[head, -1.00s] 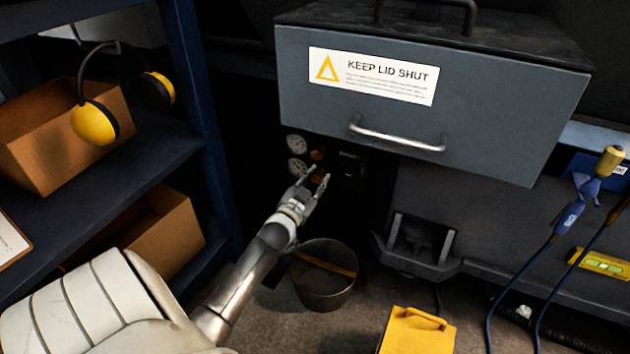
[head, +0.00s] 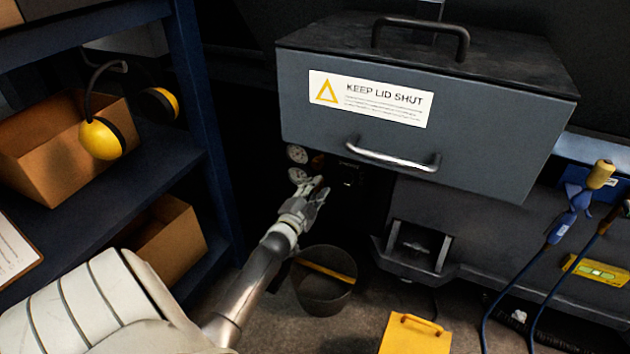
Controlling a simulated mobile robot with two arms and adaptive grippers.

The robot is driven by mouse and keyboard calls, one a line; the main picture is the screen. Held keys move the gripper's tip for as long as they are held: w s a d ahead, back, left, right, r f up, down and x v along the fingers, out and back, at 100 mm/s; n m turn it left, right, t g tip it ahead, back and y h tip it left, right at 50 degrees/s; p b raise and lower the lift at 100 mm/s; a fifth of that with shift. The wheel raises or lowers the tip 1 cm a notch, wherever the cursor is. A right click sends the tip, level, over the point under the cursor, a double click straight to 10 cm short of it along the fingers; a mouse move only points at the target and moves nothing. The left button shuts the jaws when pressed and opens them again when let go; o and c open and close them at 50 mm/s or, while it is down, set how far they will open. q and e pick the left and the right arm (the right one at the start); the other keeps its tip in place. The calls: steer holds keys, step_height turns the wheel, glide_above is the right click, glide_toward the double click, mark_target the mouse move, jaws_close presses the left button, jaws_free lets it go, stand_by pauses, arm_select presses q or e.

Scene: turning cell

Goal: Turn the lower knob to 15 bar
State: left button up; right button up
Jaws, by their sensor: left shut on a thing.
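The upper knob (head: 318,160) is small and dim to the right of the upper gauge. My left gripper (head: 314,184) reaches up from the lower left and is shut on the lower knob, beside the lower gauge. The fingers mostly hide that knob. The gauge needles and figures are too small to read. My right gripper is not in view.
The grey box (head: 470,150) with its bar handle (head: 392,157) overhangs the panel on the right. Blue shelving (head: 205,130) stands close on the left. A dark bucket (head: 325,292) is below the gripper, and a yellow case (head: 414,335) lies on the floor.

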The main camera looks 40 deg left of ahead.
arm_select(q)
steer(key=shift+f+m, duration=0.1)
steer(key=shift+m, duration=0.7)
steer(key=o, duration=1)
steer(key=shift+s, duration=0.1)
steer(key=v, duration=1.2)
